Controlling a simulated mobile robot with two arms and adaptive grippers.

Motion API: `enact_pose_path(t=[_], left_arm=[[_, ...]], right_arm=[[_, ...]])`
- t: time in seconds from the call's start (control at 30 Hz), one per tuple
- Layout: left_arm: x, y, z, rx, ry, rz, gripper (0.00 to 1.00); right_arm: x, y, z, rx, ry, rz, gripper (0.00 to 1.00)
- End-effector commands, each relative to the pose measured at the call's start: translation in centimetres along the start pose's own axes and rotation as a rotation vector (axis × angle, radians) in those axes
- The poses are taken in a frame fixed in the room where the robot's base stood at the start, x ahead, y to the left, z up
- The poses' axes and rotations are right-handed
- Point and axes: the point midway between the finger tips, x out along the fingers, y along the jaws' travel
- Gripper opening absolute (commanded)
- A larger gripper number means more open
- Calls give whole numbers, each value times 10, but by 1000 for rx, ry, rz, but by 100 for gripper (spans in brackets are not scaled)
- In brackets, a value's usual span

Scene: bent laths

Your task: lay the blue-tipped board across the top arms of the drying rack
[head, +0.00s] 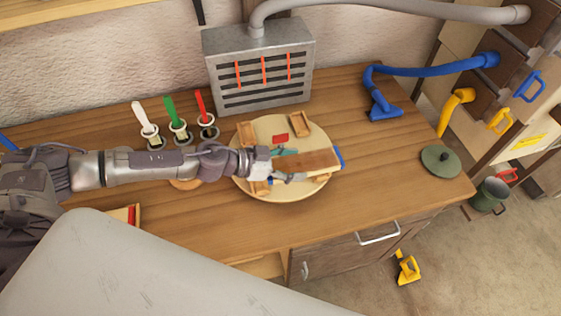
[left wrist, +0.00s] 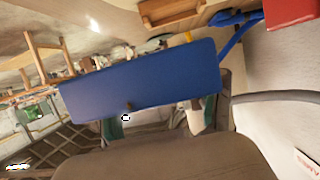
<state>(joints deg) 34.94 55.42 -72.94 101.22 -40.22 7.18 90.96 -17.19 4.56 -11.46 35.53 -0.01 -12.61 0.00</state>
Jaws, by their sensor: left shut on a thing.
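The blue-tipped board (head: 312,160) is a flat brown piece in the head view, with its blue end (head: 339,156) pointing right. My left gripper (head: 282,165) is shut on its left part, over a pale round disc (head: 262,124). I cannot tell whether the board touches the disc. In the left wrist view a broad blue face (left wrist: 140,82), apparently the board's tip, covers the middle and hides part of the fingers. I cannot make out the drying rack for sure; a wooden frame (left wrist: 40,58) stands at the left of that view. My right gripper is not in view.
Wooden blocks (head: 301,125) and a red piece (head: 280,138) lie on the disc. A grey slotted box (head: 260,65) stands behind. White, green and red handles (head: 174,110) stand left. A blue hose (head: 425,71) and green lid (head: 441,161) are right. Tabletop is clear between disc and lid.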

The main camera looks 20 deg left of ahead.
Motion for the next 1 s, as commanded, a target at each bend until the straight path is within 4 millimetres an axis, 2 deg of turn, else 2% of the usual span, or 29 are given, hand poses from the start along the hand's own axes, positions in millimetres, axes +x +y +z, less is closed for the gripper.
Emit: enact_pose_path(t=[0.03,0.2,0.5,0.73,1.0], left_arm=[[3,8,-18,7,5,3,22],[17,33,-43,3,6,2,22],[29,54,-62,2,2,-1,22],[34,58,-68,-2,4,-12,22],[45,70,-102,-60,5,-134,22]], right_arm=[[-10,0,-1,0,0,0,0],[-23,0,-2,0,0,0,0],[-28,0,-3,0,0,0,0],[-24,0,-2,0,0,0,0],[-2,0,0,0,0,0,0]])
